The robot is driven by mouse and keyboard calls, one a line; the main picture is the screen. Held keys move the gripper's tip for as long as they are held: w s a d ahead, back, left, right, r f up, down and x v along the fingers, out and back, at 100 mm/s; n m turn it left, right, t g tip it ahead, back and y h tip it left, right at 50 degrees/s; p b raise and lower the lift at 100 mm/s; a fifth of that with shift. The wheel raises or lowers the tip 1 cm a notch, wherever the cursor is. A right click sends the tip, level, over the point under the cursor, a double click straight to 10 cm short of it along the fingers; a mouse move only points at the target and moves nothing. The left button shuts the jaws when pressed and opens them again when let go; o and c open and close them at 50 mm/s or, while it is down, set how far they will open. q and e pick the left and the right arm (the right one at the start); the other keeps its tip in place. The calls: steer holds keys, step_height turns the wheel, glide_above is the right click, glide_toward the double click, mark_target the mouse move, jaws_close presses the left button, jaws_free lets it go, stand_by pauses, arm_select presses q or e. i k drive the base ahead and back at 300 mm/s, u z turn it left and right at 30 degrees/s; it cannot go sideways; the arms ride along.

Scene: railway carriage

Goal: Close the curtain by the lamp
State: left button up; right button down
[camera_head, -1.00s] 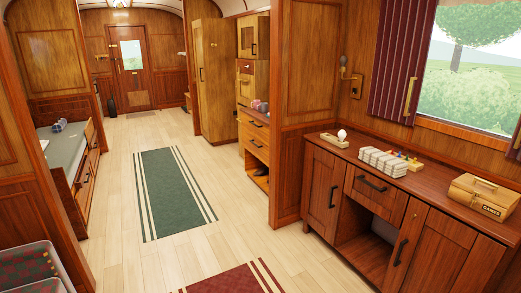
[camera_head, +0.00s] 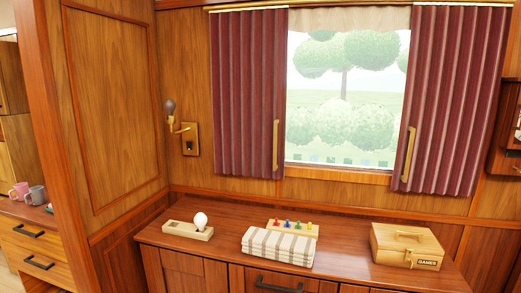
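The window in the camera_head view has two dark red pleated curtains with a bare gap of glass between them. The left curtain (camera_head: 245,95) hangs on the side of the wall lamp (camera_head: 188,135) and has an upright brass handle (camera_head: 276,146) along its inner edge. The right curtain (camera_head: 455,100) has a similar brass handle (camera_head: 408,154) on its inner edge. The lamp is a brass wall fitting with a dark grey bulb, to the left of the left curtain. Neither of my grippers is in view.
A wooden cabinet (camera_head: 340,243) stands below the window. On its top are a tray (camera_head: 176,231) with a white bulb, a folded striped cloth (camera_head: 279,247), a board with coloured pegs (camera_head: 292,229) and a games box (camera_head: 406,246). Mugs stand on drawers at the far left.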

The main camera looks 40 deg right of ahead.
mark_target(249, 50)
steer(key=z, duration=0.3)
steer(key=i, duration=1.4)
steer(key=z, duration=0.3)
